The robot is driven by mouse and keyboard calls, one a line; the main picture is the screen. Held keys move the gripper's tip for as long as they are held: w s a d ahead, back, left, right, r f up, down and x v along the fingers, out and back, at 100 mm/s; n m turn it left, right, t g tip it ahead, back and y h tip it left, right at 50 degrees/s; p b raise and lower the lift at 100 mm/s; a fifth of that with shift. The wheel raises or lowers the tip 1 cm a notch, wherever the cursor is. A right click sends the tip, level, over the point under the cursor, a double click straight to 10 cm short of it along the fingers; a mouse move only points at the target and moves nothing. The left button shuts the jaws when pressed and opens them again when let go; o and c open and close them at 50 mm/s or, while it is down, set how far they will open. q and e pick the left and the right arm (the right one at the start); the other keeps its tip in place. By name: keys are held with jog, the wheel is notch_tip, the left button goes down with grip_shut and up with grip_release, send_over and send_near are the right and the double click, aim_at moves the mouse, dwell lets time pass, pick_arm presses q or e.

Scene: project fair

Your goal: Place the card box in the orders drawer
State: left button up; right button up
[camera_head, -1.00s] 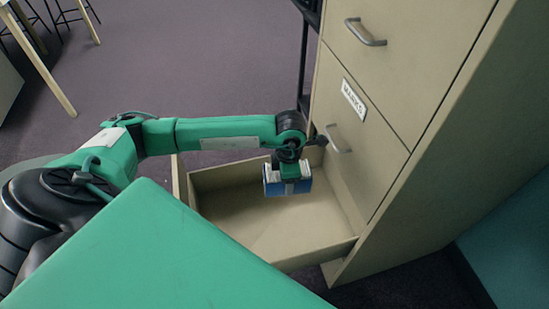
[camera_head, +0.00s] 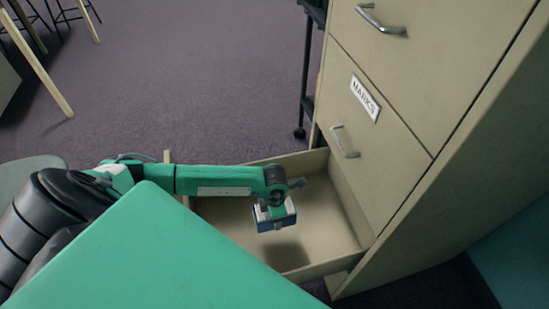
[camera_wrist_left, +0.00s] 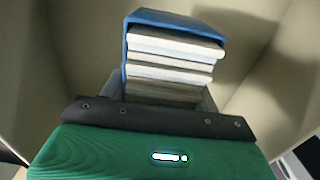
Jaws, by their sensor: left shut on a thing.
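The card box, blue with a stack of white and grey cards showing at its open side, is held in my left gripper (camera_head: 277,212). The card box (camera_head: 276,223) hangs over the inside of an open, empty-looking drawer (camera_head: 315,265) at the bottom of a beige cabinet. In the left wrist view the card box (camera_wrist_left: 172,20) is beyond the gripper (camera_wrist_left: 165,92), with the drawer's beige walls around it. Whether the box touches the drawer floor is hard to tell; a shadow lies below it. No label on the open drawer is visible. My right gripper is out of view.
The closed drawer above carries a MARKS label (camera_head: 365,98) and a metal handle (camera_head: 345,142). Another closed drawer with a handle (camera_head: 381,20) is higher. A black wheeled rack (camera_head: 306,75) stands behind the cabinet. Open carpet lies to the left.

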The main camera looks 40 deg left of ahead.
pick_arm(q)
notch_tip(320, 180, down, 4)
jog(key=shift+r, duration=0.25)
notch_tip(320, 180, down, 4)
jog(key=shift+r+b, duration=0.25)
jog(key=shift+b, duration=0.25)
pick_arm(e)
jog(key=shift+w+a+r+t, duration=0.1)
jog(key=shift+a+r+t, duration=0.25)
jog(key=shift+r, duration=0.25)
pick_arm(q)
jog(key=shift+f, duration=0.1)
jog(key=o, duration=1.2)
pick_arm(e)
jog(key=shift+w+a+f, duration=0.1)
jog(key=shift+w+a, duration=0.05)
